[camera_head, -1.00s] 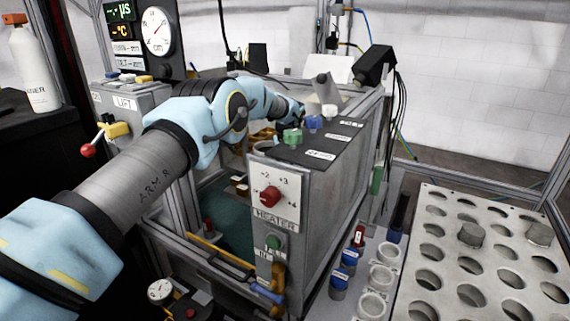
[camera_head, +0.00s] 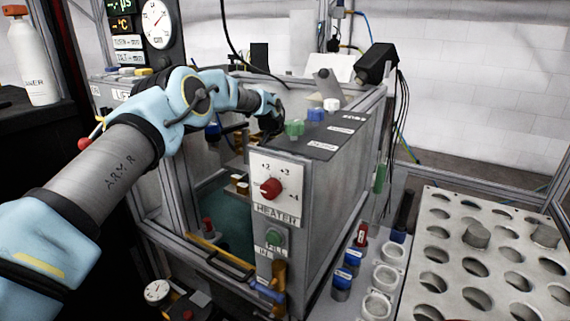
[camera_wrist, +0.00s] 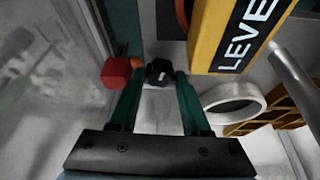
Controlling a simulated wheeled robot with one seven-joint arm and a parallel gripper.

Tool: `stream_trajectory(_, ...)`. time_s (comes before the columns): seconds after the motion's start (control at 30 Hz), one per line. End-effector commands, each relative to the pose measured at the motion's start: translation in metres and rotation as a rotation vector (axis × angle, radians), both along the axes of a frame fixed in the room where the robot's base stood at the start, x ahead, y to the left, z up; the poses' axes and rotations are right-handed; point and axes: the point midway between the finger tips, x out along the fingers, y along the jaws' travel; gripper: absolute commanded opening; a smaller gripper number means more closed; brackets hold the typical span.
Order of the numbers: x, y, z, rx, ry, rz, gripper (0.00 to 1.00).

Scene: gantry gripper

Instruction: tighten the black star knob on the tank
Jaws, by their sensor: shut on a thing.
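The black star knob (camera_wrist: 160,72) shows in the wrist view at upper centre, between the two green fingertips of my gripper (camera_wrist: 159,77). My gripper is shut on it. In the head view my gripper is mostly hidden behind the arm and tank, by the far left part of the tank top; the star knob cannot be made out there. The grey tank (camera_head: 325,195) stands at the centre of the head view, with a red heater dial (camera_head: 271,188) on its front panel.
In the wrist view a red knob (camera_wrist: 117,72) is close left of the fingers, and a yellow LEVEL block (camera_wrist: 236,35) and a white ring (camera_wrist: 234,103) are to the right. Green (camera_head: 294,127), blue and white knobs stand on the tank top. A perforated rack (camera_head: 450,262) stands right.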

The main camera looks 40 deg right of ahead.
Motion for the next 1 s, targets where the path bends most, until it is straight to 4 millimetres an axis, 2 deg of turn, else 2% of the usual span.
stream_trajectory(0.3,0.0021,0.0001,-0.0010,0.000,0.003,-0.262,0.00)
stream_trajectory(0.5,0.0025,0.0001,-0.0013,0.001,0.002,-0.372,0.00)
stream_trajectory(1.0,0.0036,0.0007,-0.0009,0.004,0.000,-0.459,0.00)
